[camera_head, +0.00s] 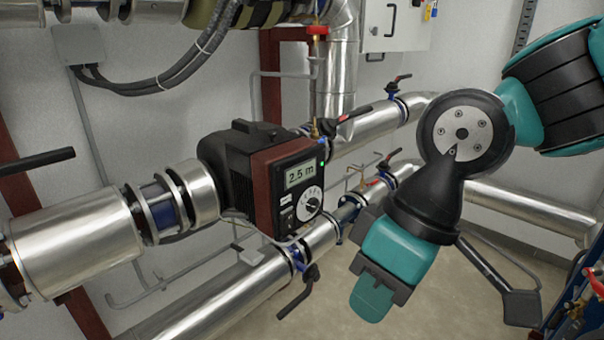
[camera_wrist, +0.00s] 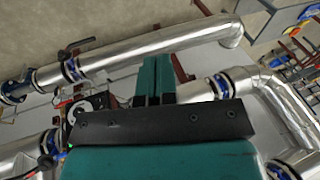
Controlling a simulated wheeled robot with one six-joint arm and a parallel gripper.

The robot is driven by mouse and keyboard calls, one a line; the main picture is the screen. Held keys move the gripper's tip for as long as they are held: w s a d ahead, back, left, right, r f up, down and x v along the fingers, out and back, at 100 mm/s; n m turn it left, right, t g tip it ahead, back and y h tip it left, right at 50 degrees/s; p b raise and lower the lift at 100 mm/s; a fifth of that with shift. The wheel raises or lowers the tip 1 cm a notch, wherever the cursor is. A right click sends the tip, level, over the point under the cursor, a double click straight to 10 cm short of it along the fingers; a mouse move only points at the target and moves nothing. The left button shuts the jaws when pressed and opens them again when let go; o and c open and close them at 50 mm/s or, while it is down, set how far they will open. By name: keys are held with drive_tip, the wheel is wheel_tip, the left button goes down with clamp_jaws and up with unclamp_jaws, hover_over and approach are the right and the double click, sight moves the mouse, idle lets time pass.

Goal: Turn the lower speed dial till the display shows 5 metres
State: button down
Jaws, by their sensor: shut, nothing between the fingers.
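A black and dark red pump head (camera_head: 262,195) sits on the silver pipe line in the head view. Its lit display (camera_head: 299,174) reads 2.5 m. The white round speed dial (camera_head: 309,203) is on the same face, just below the display. My teal gripper (camera_head: 372,299) hangs to the right of and lower than the dial, apart from it, with its fingers together and empty. In the wrist view the fingers (camera_wrist: 155,78) stand close together. A pale round part is partly hidden left of the gripper there; I cannot tell for sure that it is the dial.
Insulated silver pipes (camera_head: 75,246) run beside and below the pump. Open floor shows below my gripper.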

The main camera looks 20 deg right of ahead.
idle(0.3)
drive_tip(key=c, duration=1.7)
unclamp_jaws()
drive_tip(key=o, duration=1.1)
drive_tip(key=shift+t+y, duration=0.6)
drive_tip(key=shift+y, duration=0.1)
drive_tip(key=w+f+b, duration=0.1)
drive_tip(key=b, duration=0.1)
drive_tip(key=w+f+b, duration=0.1)
drive_tip(key=f+b, duration=0.1)
drive_tip(key=w+f+b, duration=0.1)
drive_tip(key=b, duration=0.1)
drive_tip(key=shift+w+a+f, duration=0.35)
drive_tip(key=shift+w+f, duration=0.05)
drive_tip(key=m+t+y+b, duration=0.25)
drive_tip(key=t+b, duration=1.15)
drive_tip(key=b, duration=1.4)
approach(316, 206)
drive_tip(key=shift+n+y, duration=0.45)
drive_tip(key=p+x, duration=0.1)
drive_tip(key=x, duration=0.8)
drive_tip(key=shift+w+f, duration=0.1)
drive_tip(key=shift+w, duration=0.05)
drive_tip(key=shift+d, duration=0.1)
